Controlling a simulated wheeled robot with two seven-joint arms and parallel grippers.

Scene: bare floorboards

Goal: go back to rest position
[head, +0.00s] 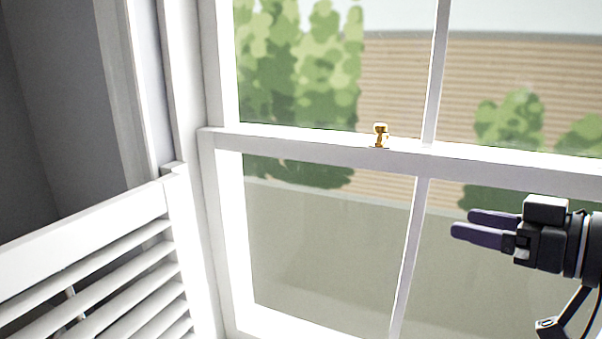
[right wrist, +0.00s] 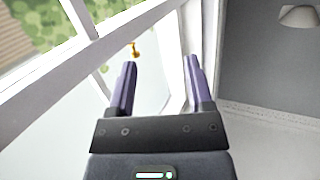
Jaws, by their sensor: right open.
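My right gripper (head: 462,224) is in front of the window at the right of the head view, its fingers pointing left. It is open, with nothing between its two purple fingers. In the right wrist view the gripper (right wrist: 160,72) also shows its fingers spread apart. A small gold latch (head: 380,134) sits on the window's middle rail, to the left of and above the gripper, apart from it. The latch shows in the right wrist view (right wrist: 134,50) beyond the left finger. My left gripper is not in either view.
A white window frame (head: 290,146) with glass panes fills the middle and right of the head view. A white louvred shutter (head: 95,240) stands at the lower left. A grey wall (right wrist: 270,60) is at the right of the right wrist view.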

